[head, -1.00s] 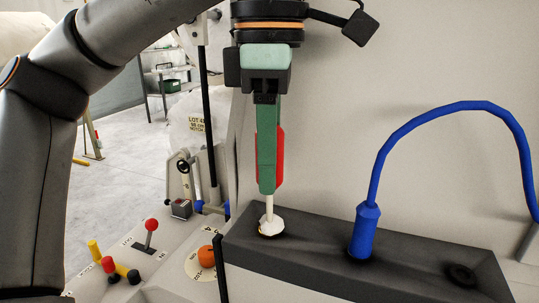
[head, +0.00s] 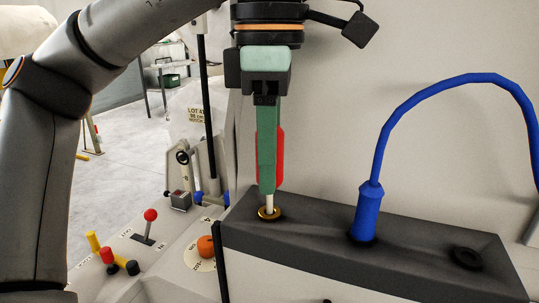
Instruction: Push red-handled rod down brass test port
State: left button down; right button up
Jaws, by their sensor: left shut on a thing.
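My left gripper (head: 267,188) points straight down with green fingers shut on the red-handled rod (head: 281,157). The rod's pale shaft stands upright below the fingertips and meets the brass test port (head: 269,214), a brass ring on top of the dark grey block (head: 330,240). The shaft's lower end is not visible at the ring; it appears to be inside the opening. My right gripper is not in view.
A blue plug (head: 366,212) with a looping cable stands in the block right of the port. A dark empty socket (head: 467,258) is further right. A red-knobbed lever (head: 150,216), an orange knob (head: 206,246) and yellow and black knobs are at lower left.

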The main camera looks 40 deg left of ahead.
pick_arm(q)
jog(key=shift+f+b, duration=0.45)
jog(key=shift+f, duration=0.25)
jog(key=shift+c, duration=2.3)
grip_release()
jog(key=shift+r, duration=0.15)
notch_tip(320, 180, up, 7)
jog(key=p, duration=0.4)
jog(key=shift+r+p, duration=0.2)
jog(key=shift+p, duration=0.1)
